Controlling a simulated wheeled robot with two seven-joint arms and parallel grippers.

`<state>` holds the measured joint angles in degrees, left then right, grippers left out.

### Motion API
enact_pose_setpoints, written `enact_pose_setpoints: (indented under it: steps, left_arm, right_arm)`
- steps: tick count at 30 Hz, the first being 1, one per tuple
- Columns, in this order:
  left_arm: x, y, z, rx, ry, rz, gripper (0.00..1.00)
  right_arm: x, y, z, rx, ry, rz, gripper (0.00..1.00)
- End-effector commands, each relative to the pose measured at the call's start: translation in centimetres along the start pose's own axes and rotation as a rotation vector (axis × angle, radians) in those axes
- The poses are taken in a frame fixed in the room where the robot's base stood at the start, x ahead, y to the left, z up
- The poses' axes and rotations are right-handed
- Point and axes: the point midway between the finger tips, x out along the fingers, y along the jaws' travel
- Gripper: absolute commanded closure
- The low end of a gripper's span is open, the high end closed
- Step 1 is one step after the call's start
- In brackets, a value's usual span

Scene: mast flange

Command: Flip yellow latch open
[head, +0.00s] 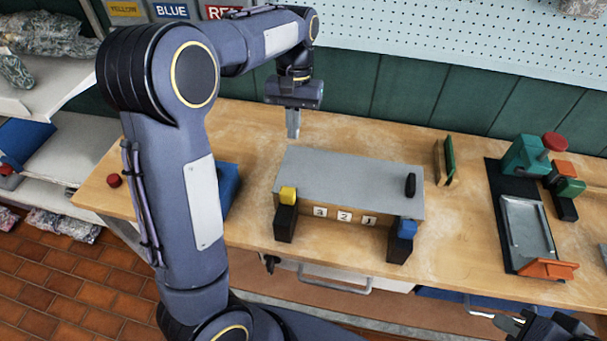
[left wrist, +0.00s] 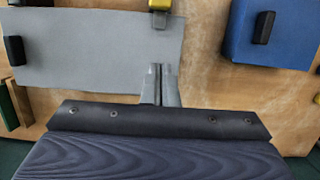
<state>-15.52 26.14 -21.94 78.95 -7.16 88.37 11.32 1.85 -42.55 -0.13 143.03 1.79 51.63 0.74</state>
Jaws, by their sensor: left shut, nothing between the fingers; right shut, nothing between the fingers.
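The yellow latch (head: 288,194) sits on a black post at the front left corner of a grey-lidded wooden box (head: 345,178). It also shows at the top edge of the left wrist view (left wrist: 160,5), partly cut off. My left gripper (head: 293,136) is shut and empty, pointing down behind the back left edge of the box lid, apart from the latch. In the left wrist view its closed fingertips (left wrist: 159,70) lie over the lid's edge. My right gripper (head: 520,325) shows at the bottom right of the head view, shut and away from the box.
A blue latch (head: 407,229) is at the box's front right, and a black handle (head: 410,185) is on the lid. A blue box (left wrist: 268,35) stands left of the grey lid in the head view. Green plates (head: 449,158) and a black-mat fixture (head: 525,225) stand right.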

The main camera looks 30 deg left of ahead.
Motion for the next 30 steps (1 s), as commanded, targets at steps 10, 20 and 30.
enact_pose_setpoints:
  steps: [10, 20, 30]
  left_arm:
    - [0.1, 0.2, -0.5, -0.004, -0.009, -0.018, 1.0]
    - [2.4, 0.1, -0.3, -0.004, -0.013, -0.018, 1.0]
    - [9.6, 0.0, -0.2, -0.003, -0.015, -0.018, 1.0]
  right_arm:
    - [0.1, 0.0, 0.0, 0.0, 0.0, 0.0, 1.0]
    - [0.0, 0.0, 0.0, 0.0, 0.0, 0.0, 1.0]
    - [-0.5, -0.2, -0.3, 0.0, 0.0, 0.0, 1.0]
